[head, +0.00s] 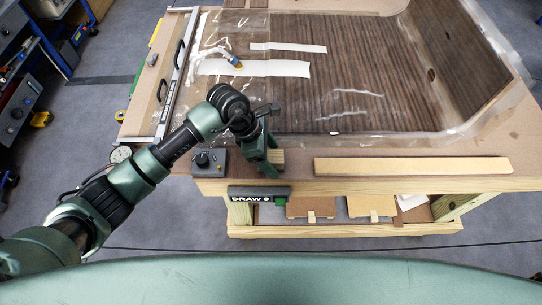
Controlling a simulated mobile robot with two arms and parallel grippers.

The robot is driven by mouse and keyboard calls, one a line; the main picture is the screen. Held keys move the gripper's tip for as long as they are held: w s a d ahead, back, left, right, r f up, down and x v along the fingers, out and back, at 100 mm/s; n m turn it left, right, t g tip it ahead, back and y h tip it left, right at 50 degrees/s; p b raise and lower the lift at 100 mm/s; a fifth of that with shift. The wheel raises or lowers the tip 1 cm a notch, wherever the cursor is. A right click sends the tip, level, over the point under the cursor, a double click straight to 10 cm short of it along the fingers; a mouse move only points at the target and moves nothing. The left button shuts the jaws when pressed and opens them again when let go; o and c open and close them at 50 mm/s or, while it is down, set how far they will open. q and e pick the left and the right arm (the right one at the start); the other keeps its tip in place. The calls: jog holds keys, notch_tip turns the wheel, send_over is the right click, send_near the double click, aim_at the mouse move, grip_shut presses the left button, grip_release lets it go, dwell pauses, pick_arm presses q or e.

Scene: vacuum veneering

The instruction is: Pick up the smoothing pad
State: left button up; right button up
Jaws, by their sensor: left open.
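A small tan block (277,157), which looks like the smoothing pad, sits at the front edge of the table, partly hidden by my left gripper. My left gripper (264,160) is open and points down at the block, with its green fingers at or just over it. I cannot tell whether the fingers touch it. My right gripper is not in view.
A dark wood veneer panel (380,75) lies under clear film on the table (215,187). White strips (255,68) lie on it. A long pale wooden strip (412,166) lies right of the block. A grey control box (208,162) stands left.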

pick_arm(q)
jog(key=c, duration=1.5)
